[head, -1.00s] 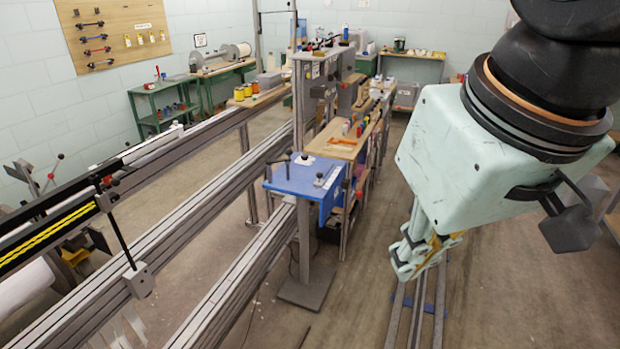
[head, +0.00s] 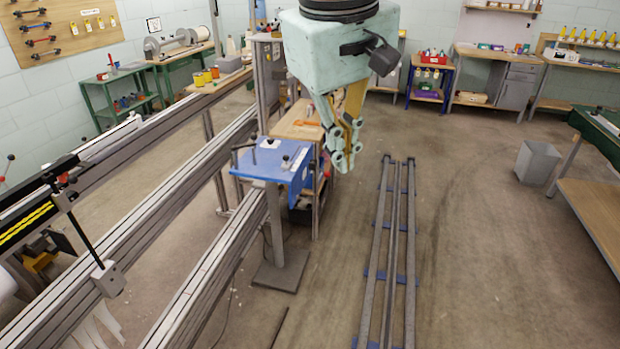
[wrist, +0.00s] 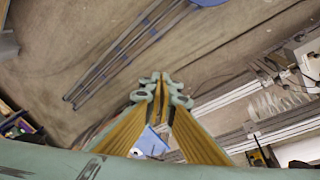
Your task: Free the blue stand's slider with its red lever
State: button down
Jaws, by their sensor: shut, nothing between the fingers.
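The blue stand (head: 262,168) is a blue tabletop on a grey post with a dark foot plate, left of centre in the head view. On its top are a dark upright part with a bar (head: 254,148) and a small pale plate with a dark knob (head: 286,162). I cannot make out a red lever, or tell which part is the slider. My gripper (head: 345,160) is shut and empty, pointing down just right of the stand and apart from it in the picture. In the wrist view my fingertips (wrist: 161,92) are together, and part of the blue top (wrist: 151,142) shows between the fingers.
Long grey loom rails (head: 165,205) run along the left. A wooden bench (head: 300,122) stands behind the blue stand. Floor rails (head: 394,250) with blue cross pieces lie to the right. A grey bin (head: 537,162) stands farther right, with open floor between.

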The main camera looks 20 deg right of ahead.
jog(key=w+f+n+g+h, duration=0.15)
jog(key=w+f, duration=0.35)
jog(key=w, duration=0.8)
jog(key=w+f+h, duration=0.2)
jog(key=w+f, duration=0.3)
jog(key=w, duration=0.8)
jog(key=w+f+n+h, duration=0.15)
jog(key=w+f, duration=0.35)
jog(key=w, duration=0.8)
jog(key=w+a+f+n+t+h, duration=0.1)
jog(key=w+a+f+h, duration=0.15)
jog(key=w+f, duration=0.65)
jog(key=w+a+f+n+t+h, duration=0.1)
jog(key=w+a+f, duration=0.35)
jog(key=f, duration=0.85)
jog(key=w+a+f+n+h, duration=0.1)
jog(key=w+a+f+h, duration=0.1)
jog(key=w+f, duration=0.7)
jog(key=w+d+f+n+t+h, duration=0.2)
jog(key=d+f+n+t+h, duration=0.1)
jog(key=d+f, duration=0.7)
jog(key=w+d+f+n+t+h+b, duration=0.1)
jog(key=d+f+n+t+h, duration=0.3)
jog(key=d+f, duration=0.6)
jog(key=shift+w+d+t+h, duration=0.45)
jog(key=shift+w+d+t, duration=0.1)
jog(key=shift+d, duration=2.6)
